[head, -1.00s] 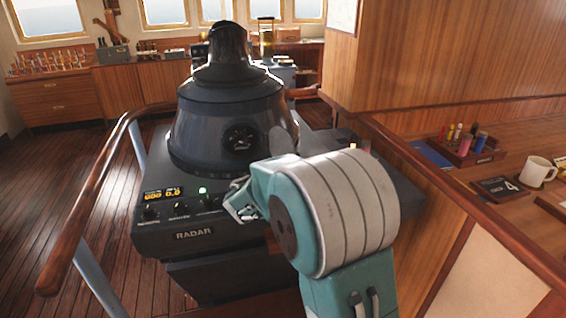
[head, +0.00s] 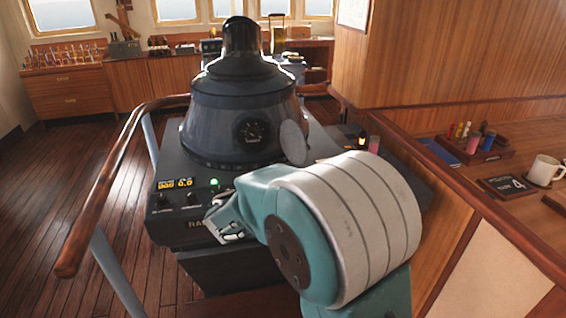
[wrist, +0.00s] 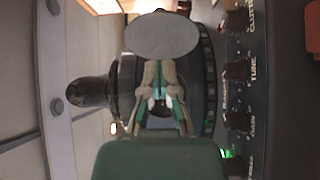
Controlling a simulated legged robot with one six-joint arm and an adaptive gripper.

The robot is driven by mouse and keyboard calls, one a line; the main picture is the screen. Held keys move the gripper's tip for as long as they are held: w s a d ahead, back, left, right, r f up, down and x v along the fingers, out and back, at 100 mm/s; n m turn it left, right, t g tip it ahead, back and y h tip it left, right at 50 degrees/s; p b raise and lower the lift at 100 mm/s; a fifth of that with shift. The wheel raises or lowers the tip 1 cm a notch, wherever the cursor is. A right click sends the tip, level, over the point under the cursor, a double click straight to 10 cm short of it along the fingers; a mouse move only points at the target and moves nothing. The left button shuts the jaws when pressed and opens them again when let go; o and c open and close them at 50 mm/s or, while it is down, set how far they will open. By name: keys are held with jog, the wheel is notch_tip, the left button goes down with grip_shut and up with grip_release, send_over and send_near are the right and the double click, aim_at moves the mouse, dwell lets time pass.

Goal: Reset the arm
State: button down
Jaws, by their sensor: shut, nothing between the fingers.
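My arm rises in the foreground of the head view, folded in front of a dark radar console (head: 210,268). My gripper shows in the wrist view (wrist: 160,95), its fingers together with nothing between them. In the head view, the end of my arm is over the front right of the console panel. It covers part of the RADAR label and some knobs. In the wrist view the console's knobs (wrist: 236,71) run down the right side, and the dark radar housing is behind the fingers.
The radar housing (head: 240,110) stands on the console. A wooden handrail (head: 105,190) curves around its left. On the right a wooden desk holds a white mug (head: 544,170), a marker tray (head: 470,153) and a dark block (head: 507,188). Open floor (head: 60,170) lies left.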

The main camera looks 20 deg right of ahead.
jog(key=s, duration=0.1)
jog(key=s+a, duration=0.1)
jog(key=s, duration=0.1)
jog(key=shift+a, duration=0.1)
jog(key=s+d+f+m+g+y, duration=0.1)
jog(key=s+d+m+g+y, duration=0.2)
jog(key=s, duration=0.5)
jog(key=s+d+m+g+y, duration=0.25)
jog(key=s+g, duration=0.25)
jog(key=s, duration=0.4)
jog(key=s+a+m+t+y, duration=0.2)
jog(key=s+a+y, duration=0.6)
jog(key=s+a, duration=0.1)
jog(key=shift+a+f+t+y, duration=0.15)
jog(key=shift+a+t+y, duration=0.2)
jog(key=shift+a, duration=0.4)
jog(key=shift+s+a, duration=0.1)
